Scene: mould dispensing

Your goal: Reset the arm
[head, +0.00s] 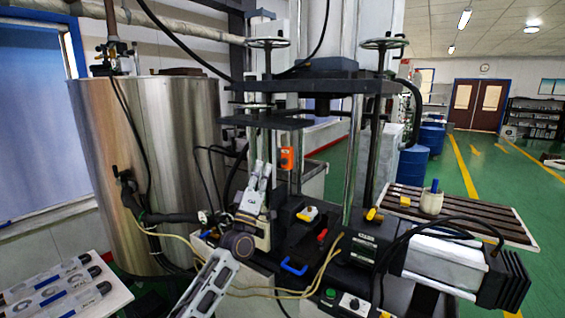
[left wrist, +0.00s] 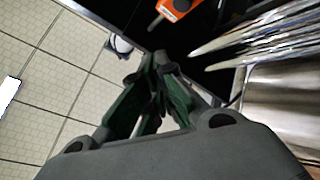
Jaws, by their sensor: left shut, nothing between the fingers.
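My left arm (head: 213,283) comes up from the bottom of the head view. Its left gripper (head: 263,168) points upward in front of the press-like machine, near the metal tank. In the left wrist view the dark green fingers of the left gripper (left wrist: 148,58) meet at their tips, shut with nothing between them. An orange hand-held device (head: 288,158) is just right of the gripper in the head view. It also shows at the top of the left wrist view (left wrist: 175,8), beyond the fingertips. My right gripper is in neither view.
The machine's black frame (head: 310,86) and a large steel tank (head: 160,140) stand close by. A white table (head: 100,302) with samples is at the lower left. A slatted table (head: 475,213) holds a white cup (head: 431,203). Cables hang around; green floor is open behind at right.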

